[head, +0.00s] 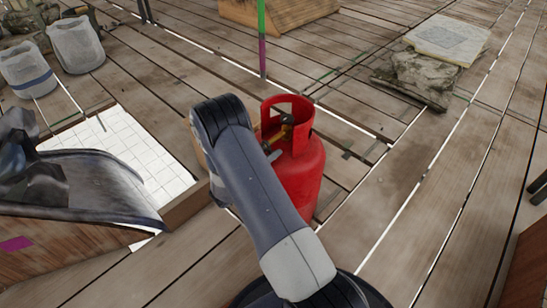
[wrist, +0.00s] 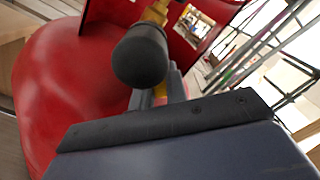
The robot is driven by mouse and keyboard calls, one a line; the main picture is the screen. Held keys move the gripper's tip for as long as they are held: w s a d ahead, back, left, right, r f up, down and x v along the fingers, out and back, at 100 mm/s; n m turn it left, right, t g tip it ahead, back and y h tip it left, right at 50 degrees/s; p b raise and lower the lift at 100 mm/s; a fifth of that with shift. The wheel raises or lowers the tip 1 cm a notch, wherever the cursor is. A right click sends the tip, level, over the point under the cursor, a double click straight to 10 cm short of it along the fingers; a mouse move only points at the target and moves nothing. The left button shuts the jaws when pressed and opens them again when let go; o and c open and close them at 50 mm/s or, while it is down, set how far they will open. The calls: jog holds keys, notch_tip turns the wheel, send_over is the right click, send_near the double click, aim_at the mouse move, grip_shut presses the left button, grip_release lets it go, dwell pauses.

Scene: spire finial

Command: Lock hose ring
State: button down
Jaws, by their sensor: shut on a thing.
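A red gas cylinder (head: 300,170) stands upright on the planks, partly hidden behind my arm in the head view. A brass valve (head: 287,120) sits inside its collar. In the wrist view the cylinder (wrist: 70,85) fills the left side. A black round-ended part (wrist: 141,55) stands in front of the brass fitting (wrist: 157,12). My gripper (wrist: 165,92) is at this valve area, shut on a part mostly hidden behind the black end and the gripper's dark body. I cannot make out the hose ring's outline or whether it is locked.
An opening with white tiles (head: 135,140) lies left of the cylinder, with a sagging grey sheet (head: 95,185) beside it. Pale sacks (head: 75,45) stand at upper left. Stacked stones (head: 420,75) and a green-purple pole (head: 262,40) stand beyond. Planks right of the cylinder are clear.

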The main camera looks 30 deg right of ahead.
jog(key=shift+w+f+m, duration=0.15)
jog(key=shift+m, duration=0.35)
jog(key=c, duration=1.4)
grip_release()
